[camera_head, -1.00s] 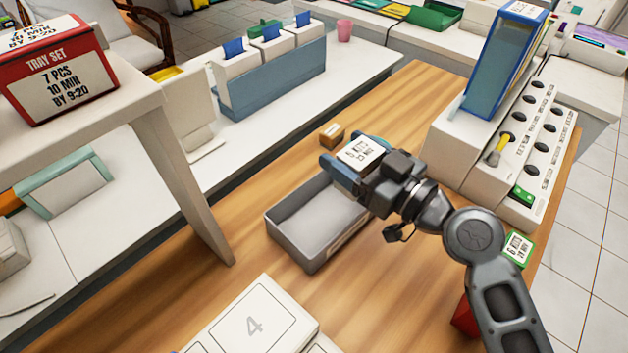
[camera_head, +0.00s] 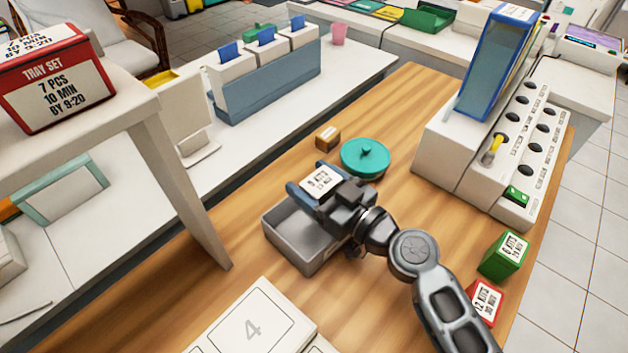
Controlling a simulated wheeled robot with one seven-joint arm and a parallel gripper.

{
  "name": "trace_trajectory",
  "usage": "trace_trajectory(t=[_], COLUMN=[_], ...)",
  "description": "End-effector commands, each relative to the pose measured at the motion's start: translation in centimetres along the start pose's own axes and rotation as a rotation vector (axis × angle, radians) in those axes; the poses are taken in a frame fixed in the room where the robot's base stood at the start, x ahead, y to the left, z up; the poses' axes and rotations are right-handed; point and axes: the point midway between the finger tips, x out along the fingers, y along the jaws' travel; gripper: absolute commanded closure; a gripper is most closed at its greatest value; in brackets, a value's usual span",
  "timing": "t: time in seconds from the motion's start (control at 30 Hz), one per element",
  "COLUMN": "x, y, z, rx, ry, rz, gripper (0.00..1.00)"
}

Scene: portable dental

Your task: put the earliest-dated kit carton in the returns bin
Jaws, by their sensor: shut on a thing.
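My gripper (camera_head: 314,184) is shut on a kit carton (camera_head: 322,180) with a white label on top. The carton's print is too small to read surely, and the fingers hide most of its sides. They are above the back part of an open grey bin (camera_head: 284,249), which looks empty where its inside shows. My gripper and wrist hide its right part. A green carton (camera_head: 503,254) with a white label stands at the table's right edge. A red carton (camera_head: 485,301) with a white label is just in front of it, partly behind my arm.
A teal round lid (camera_head: 364,155) and a small brown block (camera_head: 328,139) lie behind the bin. A white card marked 4 (camera_head: 252,327) is in front. A white shelf leg (camera_head: 180,180) stands left. A white unit with holes (camera_head: 500,150) stands right.

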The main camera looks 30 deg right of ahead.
Motion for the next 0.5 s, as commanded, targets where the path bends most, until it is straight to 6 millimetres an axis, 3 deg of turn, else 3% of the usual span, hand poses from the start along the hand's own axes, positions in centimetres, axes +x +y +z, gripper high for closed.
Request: trace_trajectory(t=[0.5], x=[-0.01], y=[-0.01], z=[0.97], rx=[0.000], ry=[0.001], rz=[0.000], gripper=[0.61])
